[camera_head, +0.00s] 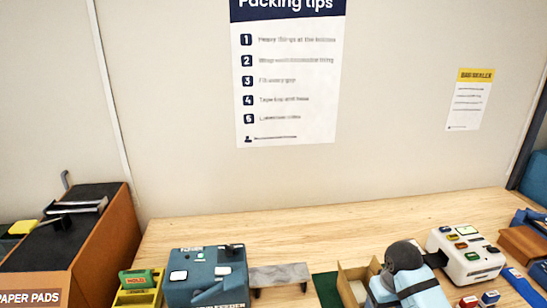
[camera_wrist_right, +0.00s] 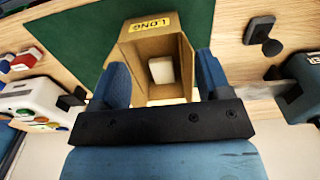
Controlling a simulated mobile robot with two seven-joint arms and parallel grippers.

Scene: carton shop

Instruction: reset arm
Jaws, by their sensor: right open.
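My right gripper (camera_wrist_right: 160,64) is open in the right wrist view. Its two blue fingers stand apart on either side of an open brown carton (camera_wrist_right: 143,62) with a yellow "LONG" label. I cannot tell whether they touch it. A small white block (camera_wrist_right: 161,69) sits inside the carton. In the head view my right arm reaches in at the bottom right, over the carton (camera_head: 350,274), and hides part of it; the gripper's jaws are not clear there. My left gripper is in neither view.
A green mat (camera_head: 327,290) lies beside the carton. A blue machine (camera_head: 207,276) and a grey strip (camera_head: 279,275) are left of it. A white machine with coloured buttons (camera_head: 466,254) stands right. A brown bin (camera_head: 117,240) is far left. The table's back strip is clear.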

